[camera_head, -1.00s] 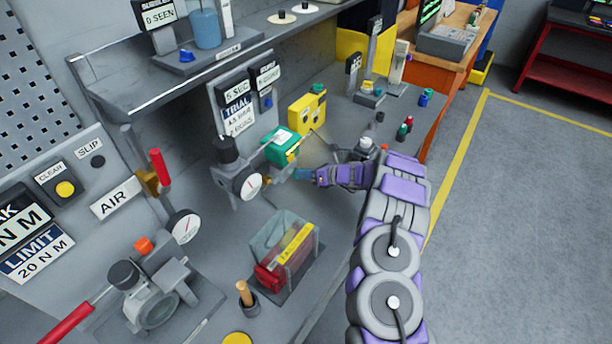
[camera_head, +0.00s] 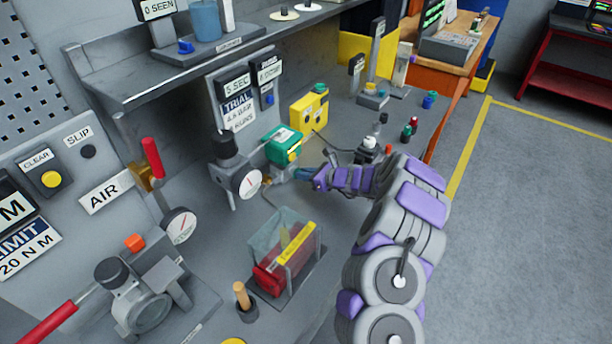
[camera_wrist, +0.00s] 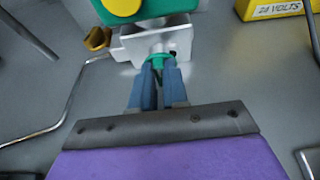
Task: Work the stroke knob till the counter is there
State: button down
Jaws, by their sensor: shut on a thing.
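The green actuator box (camera_head: 284,146) stands on the bench beside a round dial gauge (camera_head: 246,182). In the wrist view its green body (camera_wrist: 175,8) is at the top, with a silver block (camera_wrist: 155,40) below. A small green knob (camera_wrist: 157,60) sticks out of this block toward me. My gripper's blue fingers (camera_wrist: 158,78) are shut on this knob, one on each side. In the head view my gripper (camera_head: 304,174) reaches in from the right, low beside the actuator; the knob itself is hidden there. Small black displays (camera_head: 236,84) stand behind it; their text is hard to read.
A yellow box (camera_head: 309,112) stands behind the actuator; the wrist view shows a yellow box marked 24 VOLTS (camera_wrist: 275,8). A clear-sided red bin (camera_head: 282,262) sits in front. A shelf (camera_head: 150,85) overhangs the back.

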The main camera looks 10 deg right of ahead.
jog(key=c, duration=1.1)
grip_release()
jog(key=shift+w+f, duration=0.1)
jog(key=shift+f, duration=0.05)
jog(key=shift+c, duration=0.2)
jog(key=shift+d, duration=0.1)
jog(key=p+v, duration=0.4)
jog(key=v, duration=1.3)
